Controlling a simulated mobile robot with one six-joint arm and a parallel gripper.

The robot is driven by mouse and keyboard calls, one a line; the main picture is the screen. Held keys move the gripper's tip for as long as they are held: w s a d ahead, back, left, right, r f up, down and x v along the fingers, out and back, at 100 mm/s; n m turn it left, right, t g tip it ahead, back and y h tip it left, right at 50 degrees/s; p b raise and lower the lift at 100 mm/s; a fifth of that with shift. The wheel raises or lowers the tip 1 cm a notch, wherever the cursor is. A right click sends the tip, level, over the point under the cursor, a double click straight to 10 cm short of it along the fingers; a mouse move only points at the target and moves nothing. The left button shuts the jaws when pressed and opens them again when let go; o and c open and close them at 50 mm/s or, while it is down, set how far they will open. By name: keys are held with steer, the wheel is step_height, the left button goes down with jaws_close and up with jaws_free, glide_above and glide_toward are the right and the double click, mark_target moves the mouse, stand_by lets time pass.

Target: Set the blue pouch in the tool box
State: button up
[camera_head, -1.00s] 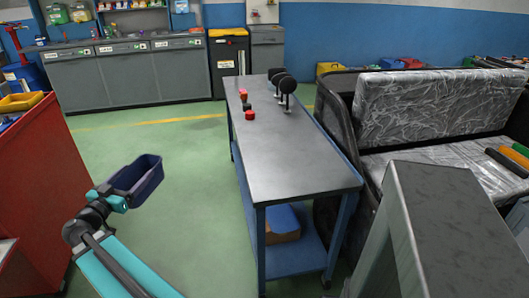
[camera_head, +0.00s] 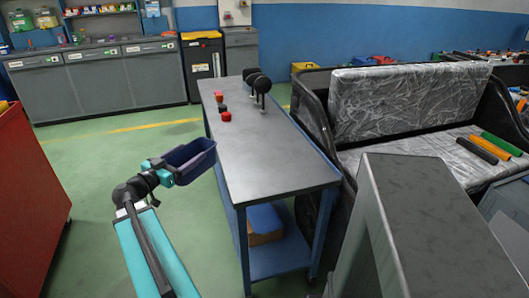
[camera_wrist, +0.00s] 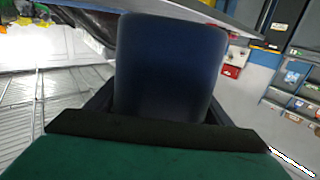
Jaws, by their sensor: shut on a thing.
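The blue pouch (camera_head: 192,162) is a dark navy, open-topped holder. My gripper (camera_head: 165,175) is shut on it and holds it in the air at the left edge of the metal table, its open top facing up. Whether it touches the table edge cannot be told. In the wrist view the pouch (camera_wrist: 170,65) fills the middle, and the dark jaws of my gripper are partly hidden behind it. I cannot make out for sure which thing is the tool box.
The long metal table (camera_head: 265,160) has black round-headed parts (camera_head: 260,84) and red pieces (camera_head: 225,116) at its far end. A brown box with a blue top (camera_head: 264,222) sits on its lower shelf. A plastic-covered rickshaw seat (camera_head: 410,100) stands right.

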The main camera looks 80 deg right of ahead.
steer(key=s+d+m+g+y, duration=0.1)
steer(key=s+d+g, duration=0.1)
steer(key=s, duration=0.8)
steer(key=s+d+m+g+y, duration=0.2)
steer(key=s+d, duration=0.1)
steer(key=s, duration=0.7)
steer(key=shift+d+r+g+b, duration=0.3)
steer(key=shift+r+b, duration=0.1)
steer(key=shift+b, duration=0.05)
steer(key=w+d+f+p, duration=0.1)
steer(key=w+d+p, duration=0.1)
steer(key=d, duration=1.3)
steer(key=shift+w+d+f+p, duration=0.25)
steer(key=shift+w+d+p, duration=0.1)
steer(key=shift+w, duration=0.15)
steer(key=shift+f+p, duration=0.3)
steer(key=shift+f, duration=1.45)
steer(key=shift+f+b, duration=0.15)
steer(key=shift+b, duration=0.15)
steer(key=o, duration=1.4)
steer(key=shift+c, duration=0.2)
